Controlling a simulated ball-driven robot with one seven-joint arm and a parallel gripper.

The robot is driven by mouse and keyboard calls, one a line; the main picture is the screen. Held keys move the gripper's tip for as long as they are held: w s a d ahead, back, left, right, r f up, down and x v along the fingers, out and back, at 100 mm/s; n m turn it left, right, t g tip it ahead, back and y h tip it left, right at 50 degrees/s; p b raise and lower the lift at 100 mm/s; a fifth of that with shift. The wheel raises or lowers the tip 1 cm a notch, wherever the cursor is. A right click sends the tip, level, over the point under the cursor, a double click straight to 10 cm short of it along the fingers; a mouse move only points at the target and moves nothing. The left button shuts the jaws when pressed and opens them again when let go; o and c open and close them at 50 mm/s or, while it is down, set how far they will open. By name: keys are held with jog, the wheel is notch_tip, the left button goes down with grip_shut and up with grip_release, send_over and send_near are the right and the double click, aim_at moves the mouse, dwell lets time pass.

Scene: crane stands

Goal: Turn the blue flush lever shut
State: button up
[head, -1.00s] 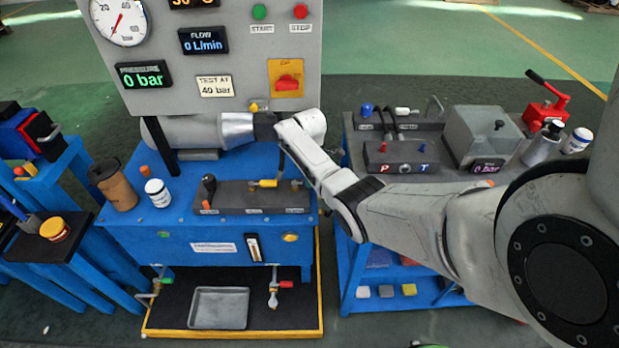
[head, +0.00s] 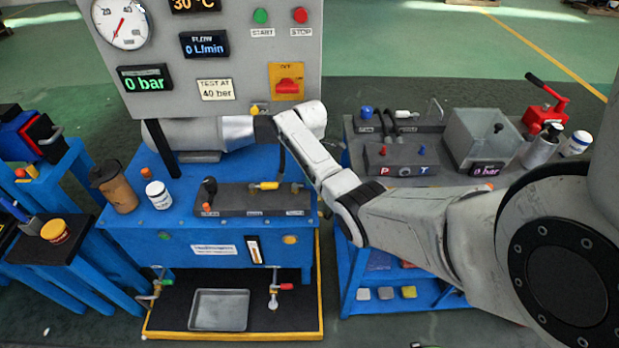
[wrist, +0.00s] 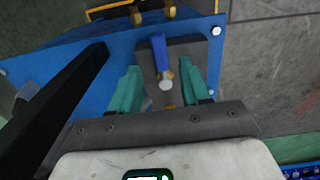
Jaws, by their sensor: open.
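The blue flush lever (wrist: 158,48) shows in the wrist view, on a dark grey block (wrist: 187,50) on a blue bench top. It points up in the picture from a silver round end. My gripper (wrist: 160,70) is open, with one teal finger on each side of the lever's lower end. I see no clear contact between the fingers and the lever. In the head view my arm covers the spot, and both the gripper and this lever are hidden.
A black bar (wrist: 65,90) runs close to the left finger in the wrist view. In the head view a grey control panel (head: 235,125) stands over the bench. A brown cup (head: 117,188) and a white jar (head: 158,195) stand on its left part.

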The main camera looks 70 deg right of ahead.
notch_tip(320, 180, up, 7)
jog(key=shift+r, duration=0.15)
dwell(0.7)
jog(key=a+f+m, duration=0.1)
jog(key=a+f, duration=0.3)
jog(key=a, duration=0.7)
jog(key=a+f+m, duration=0.1)
jog(key=a+f, duration=0.3)
jog(key=a, duration=0.7)
jog(key=s+a+r+m+t, duration=0.1)
jog(key=s+a+r+m, duration=0.2)
jog(key=s+a, duration=1.2)
jog(key=shift+s+a, duration=0.2)
jog(key=shift+s, duration=0.45)
